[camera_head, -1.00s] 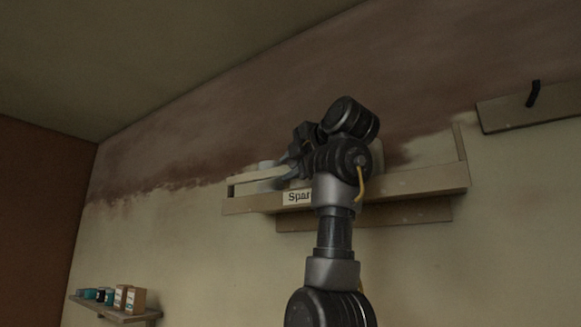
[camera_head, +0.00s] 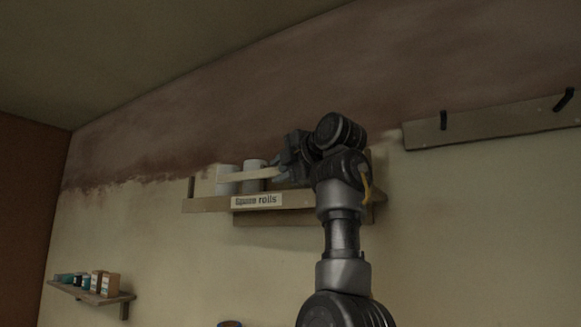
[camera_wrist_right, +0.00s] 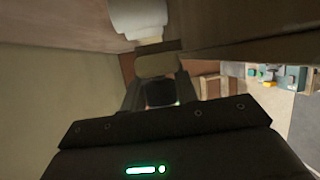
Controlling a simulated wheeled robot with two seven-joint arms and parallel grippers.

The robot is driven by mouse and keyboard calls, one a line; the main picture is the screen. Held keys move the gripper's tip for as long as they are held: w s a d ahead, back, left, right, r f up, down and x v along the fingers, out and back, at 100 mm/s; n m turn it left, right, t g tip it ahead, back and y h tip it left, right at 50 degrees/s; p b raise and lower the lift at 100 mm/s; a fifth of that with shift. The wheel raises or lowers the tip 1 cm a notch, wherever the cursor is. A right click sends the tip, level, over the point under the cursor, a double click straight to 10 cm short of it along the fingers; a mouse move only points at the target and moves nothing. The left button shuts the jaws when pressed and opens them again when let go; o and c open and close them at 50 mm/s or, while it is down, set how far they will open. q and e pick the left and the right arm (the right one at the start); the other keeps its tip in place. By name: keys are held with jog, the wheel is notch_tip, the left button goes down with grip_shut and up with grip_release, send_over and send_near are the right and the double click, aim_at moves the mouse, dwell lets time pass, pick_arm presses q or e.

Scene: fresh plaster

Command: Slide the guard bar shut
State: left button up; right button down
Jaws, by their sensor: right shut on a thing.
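The wooden shelf (camera_head: 205,204) with a "Spare rolls" label (camera_head: 256,201) is on the plaster wall. Pale rolls (camera_head: 228,187) stand on it. The light guard bar (camera_head: 243,175) crosses in front of the rolls, its left end short of the shelf's left end post (camera_head: 190,187). My right gripper (camera_head: 281,173) is shut on the bar near its visible right end; my arm hides the shelf beyond. In the right wrist view, the bar (camera_wrist_right: 158,65) is at the jaws (camera_wrist_right: 160,97), with a white roll (camera_wrist_right: 138,18) above. My left gripper is not in view.
A hook rail (camera_head: 490,125) is on the wall at the right. A small shelf (camera_head: 100,297) with boxes and jars is low at the left. The wall between the two shelves is clear.

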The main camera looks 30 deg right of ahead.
jog(key=c, duration=1.2)
grip_release()
jog(key=shift+f, duration=0.2)
jog(key=shift+c, duration=0.2)
jog(key=shift+o, duration=0.6)
jog(key=shift+s+d+b, duration=0.1)
jog(key=shift+s+b, duration=0.2)
jog(key=shift+s, duration=0.05)
jog(key=b+v, duration=0.4)
jog(key=v, duration=0.6)
jog(key=shift+b, duration=0.3)
jog(key=shift+r, duration=0.1)
